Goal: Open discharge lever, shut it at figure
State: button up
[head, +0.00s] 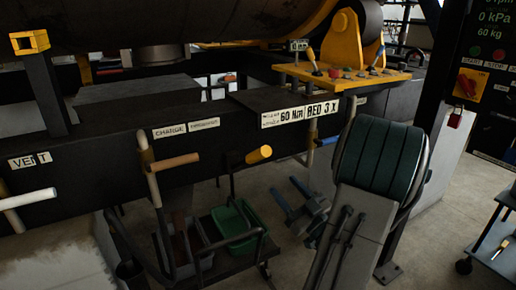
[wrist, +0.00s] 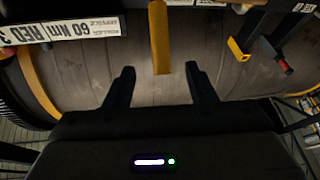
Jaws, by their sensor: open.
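In the wrist view, my gripper (wrist: 158,76) is open, with a dark finger on each side. The end of a yellow bar (wrist: 160,45) hangs in the gap between the fingertips; I see no contact. In the head view, a lever with a yellow grip (head: 258,154) sticks out from the dark beam. I cannot tell surely that it is the same bar. No label reading discharge is legible. The display (head: 491,18) at upper right shows 0 kPa and 60 kg.
A lever with a wooden grip (head: 174,162) is under the CHARGE label (head: 170,131); a white handle (head: 28,199) is under VENT. A 60 Nm sign (head: 283,117) is on the beam. A large drum (head: 150,22) lies above. A green bin (head: 234,225) stands below on a cart.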

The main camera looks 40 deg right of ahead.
aim_at(258, 156)
jog(key=p+x, duration=0.3)
jog(key=x, duration=1)
jog(key=shift+w, duration=0.1)
